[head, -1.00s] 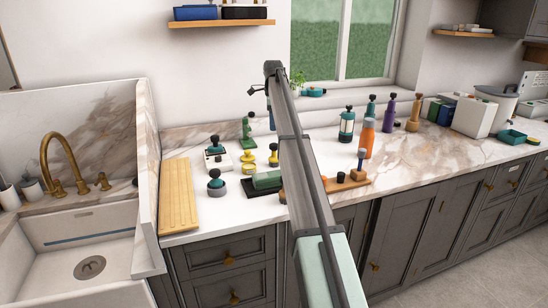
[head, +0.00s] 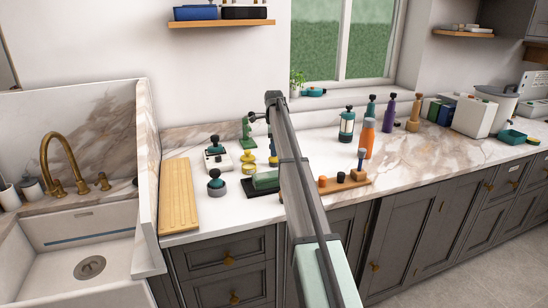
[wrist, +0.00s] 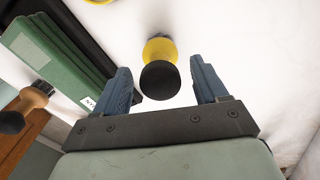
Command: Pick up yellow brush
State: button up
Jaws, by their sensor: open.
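A yellow brush (wrist: 158,47) with a round black knob stands on the white counter, seen from above in the wrist view. My gripper (wrist: 161,72) is open, with one blue finger on each side of the knob and visible gaps on both sides. The knob hides part of the yellow body. In the head view, my arm and fingers cover much of the brush (head: 273,161). A second yellow piece (head: 248,162) with a black knob stands to its left, and a yellow edge shows at the top of the wrist view.
A green block (wrist: 52,58) on a dark base lies close to my left finger in the wrist view. A teal-knobbed grey piece (head: 216,184), a wooden board (head: 179,195) and a wooden rack (head: 345,181) stand nearby. An orange bottle (head: 367,138) stands to the right.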

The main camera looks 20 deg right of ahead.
notch_tip(320, 180, down, 2)
jog(key=shift+f, duration=0.1)
jog(key=shift+c, duration=0.2)
jog(key=c, duration=1.1)
notch_tip(320, 180, up, 10)
jog(key=shift+r, duration=0.1)
